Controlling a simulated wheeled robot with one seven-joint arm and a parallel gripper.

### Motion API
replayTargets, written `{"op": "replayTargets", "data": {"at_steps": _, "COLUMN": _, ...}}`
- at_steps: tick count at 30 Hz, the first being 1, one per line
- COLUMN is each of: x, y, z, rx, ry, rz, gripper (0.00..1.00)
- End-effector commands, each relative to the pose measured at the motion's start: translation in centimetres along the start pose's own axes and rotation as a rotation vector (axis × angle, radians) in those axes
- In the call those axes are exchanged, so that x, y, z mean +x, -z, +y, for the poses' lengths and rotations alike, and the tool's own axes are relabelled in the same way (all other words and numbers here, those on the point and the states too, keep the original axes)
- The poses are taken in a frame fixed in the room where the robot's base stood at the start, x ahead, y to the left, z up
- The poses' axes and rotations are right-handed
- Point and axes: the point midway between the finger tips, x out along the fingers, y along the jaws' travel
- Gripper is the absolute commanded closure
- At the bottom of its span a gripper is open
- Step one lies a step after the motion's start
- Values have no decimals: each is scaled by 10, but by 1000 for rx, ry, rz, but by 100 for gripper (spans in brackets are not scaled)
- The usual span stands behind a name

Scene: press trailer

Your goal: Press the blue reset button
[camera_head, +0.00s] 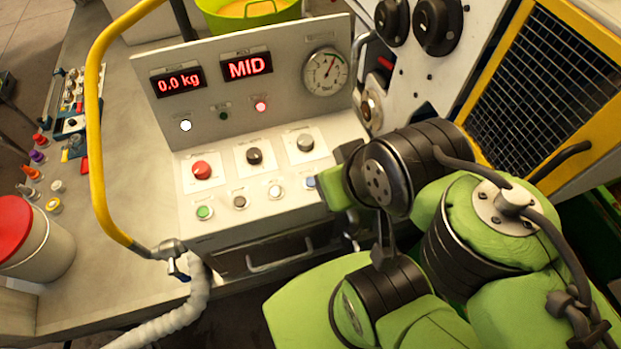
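The blue button (310,182) is at the right end of the lower row of small buttons on the grey control panel (235,228). Only a small bluish patch of it shows, close beside my gripper. My gripper (332,188) is at the right end of the panel, just right of the blue button in the picture. My green and black arm hides much of it. I cannot tell whether it touches the button, or whether its fingers are open or shut.
A green button (204,212), a dark one (239,202) and a white one (275,191) share the row. A red knob (202,169), a black knob (254,156) and a grey knob (305,142) sit above. A yellow rail (94,130) curves along the left.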

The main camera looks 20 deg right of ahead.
Motion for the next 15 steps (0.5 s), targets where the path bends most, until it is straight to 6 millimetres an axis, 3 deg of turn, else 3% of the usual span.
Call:
{"op": "replayTargets", "data": {"at_steps": 1, "x": 0, "y": 0, "z": 0, "rx": 0, "ry": 0, "rz": 0, "gripper": 66}}
{"op": "replayTargets", "data": {"at_steps": 8, "x": 0, "y": 0, "z": 0, "rx": 0, "ry": 0, "rz": 0, "gripper": 100}}
{"op": "replayTargets", "data": {"at_steps": 15, "x": 0, "y": 0, "z": 0, "rx": 0, "ry": 0, "rz": 0, "gripper": 100}}
